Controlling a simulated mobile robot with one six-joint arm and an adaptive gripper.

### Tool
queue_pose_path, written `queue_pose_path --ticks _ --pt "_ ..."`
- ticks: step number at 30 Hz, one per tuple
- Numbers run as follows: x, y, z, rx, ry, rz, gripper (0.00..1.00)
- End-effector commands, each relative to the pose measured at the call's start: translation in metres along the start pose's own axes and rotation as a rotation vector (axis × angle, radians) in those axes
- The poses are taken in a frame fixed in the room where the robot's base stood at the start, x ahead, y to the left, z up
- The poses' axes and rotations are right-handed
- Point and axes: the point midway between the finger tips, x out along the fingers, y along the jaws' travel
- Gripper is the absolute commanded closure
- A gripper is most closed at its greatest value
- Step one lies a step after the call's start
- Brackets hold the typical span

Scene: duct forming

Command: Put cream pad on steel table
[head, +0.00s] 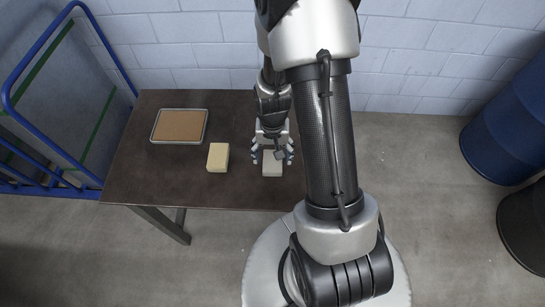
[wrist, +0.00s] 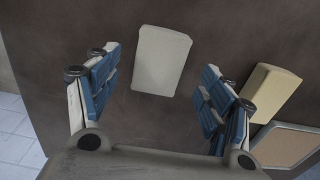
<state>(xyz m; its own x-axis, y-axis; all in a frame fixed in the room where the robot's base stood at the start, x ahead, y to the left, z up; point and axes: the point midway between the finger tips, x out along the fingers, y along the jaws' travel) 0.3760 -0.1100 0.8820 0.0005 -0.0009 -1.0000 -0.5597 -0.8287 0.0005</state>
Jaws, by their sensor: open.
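Two pale blocks lie on the dark table (head: 150,185). One is pale yellow-cream (head: 218,157) and stands left of my gripper in the head view; in the wrist view it is at the right (wrist: 272,92). The other is off-white (head: 272,170), near the table's front right; it also shows in the wrist view (wrist: 162,60). Which of the two is the cream pad I cannot tell for certain by colour. My gripper (head: 272,157) is open and empty, pointing down, its fingers to either side of the off-white block in the head view. Contact is not visible.
A metal-rimmed tray with a brown inside (head: 180,126) lies at the table's back left. A blue cart frame (head: 40,110) stands left of the table. Blue (head: 508,115) and dark (head: 525,225) drums stand far right. The table's front left is bare.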

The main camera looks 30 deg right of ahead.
Motion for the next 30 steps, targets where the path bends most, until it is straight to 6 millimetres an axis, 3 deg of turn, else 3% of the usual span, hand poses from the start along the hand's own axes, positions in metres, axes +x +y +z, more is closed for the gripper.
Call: queue_pose_path --ticks 1,6,17,23,30 --pt "-0.017 0.0 -0.001 0.0 0.005 -0.002 0.26" --pt "-0.052 0.0 -0.001 0.0 0.004 -0.001 0.26" --pt "-0.097 -0.004 0.001 -0.022 0.018 -0.006 0.26" --pt "-0.174 -0.022 0.019 -0.142 0.106 -0.032 0.26" --pt "-0.267 -0.032 0.076 -0.333 0.23 -0.069 0.26"
